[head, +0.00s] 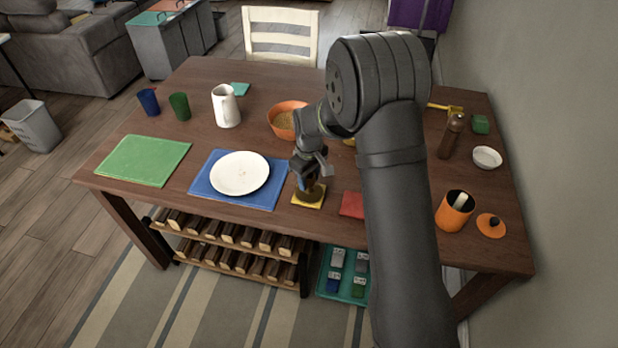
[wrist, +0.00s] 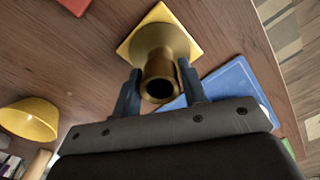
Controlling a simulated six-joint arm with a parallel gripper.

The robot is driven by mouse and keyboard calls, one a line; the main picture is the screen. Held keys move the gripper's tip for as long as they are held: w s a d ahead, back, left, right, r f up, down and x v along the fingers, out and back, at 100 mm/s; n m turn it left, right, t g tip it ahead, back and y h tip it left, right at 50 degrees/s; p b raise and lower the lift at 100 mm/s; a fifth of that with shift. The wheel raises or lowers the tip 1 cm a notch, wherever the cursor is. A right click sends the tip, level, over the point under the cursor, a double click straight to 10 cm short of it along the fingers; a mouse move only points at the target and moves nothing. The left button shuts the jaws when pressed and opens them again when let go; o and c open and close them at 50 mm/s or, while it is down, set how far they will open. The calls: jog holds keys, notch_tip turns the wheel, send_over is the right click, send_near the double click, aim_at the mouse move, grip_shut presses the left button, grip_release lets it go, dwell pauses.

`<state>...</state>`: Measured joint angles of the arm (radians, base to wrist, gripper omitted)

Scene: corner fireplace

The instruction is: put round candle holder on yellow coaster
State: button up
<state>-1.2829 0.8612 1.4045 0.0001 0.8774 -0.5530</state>
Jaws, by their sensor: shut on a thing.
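The round candle holder (wrist: 161,82) is a brass-coloured piece with a wide round base and a hollow upright neck. My gripper (wrist: 161,88) is shut on its neck, with one blue-grey finger on each side. The holder's base is over the yellow coaster (wrist: 134,48), with coaster corners showing around it. In the head view the holder (head: 309,193) is upright at the yellow coaster (head: 298,202), under my gripper (head: 309,180). Whether the base touches the coaster or hangs just above it I cannot tell.
A blue placemat (head: 205,190) with a white plate (head: 240,173) lies just left of the coaster. A red coaster (head: 352,205) lies to the right. An orange bowl (head: 281,122) stands behind. An orange canister (head: 453,213) stands at the right. My arm hides part of the table.

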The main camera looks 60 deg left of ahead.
jog(key=shift+f, duration=0.15)
jog(key=o, duration=1.1)
notch_tip(320, 180, up, 12)
jog(key=shift+r, duration=0.1)
notch_tip(320, 180, down, 12)
jog(key=shift+r, duration=1.95)
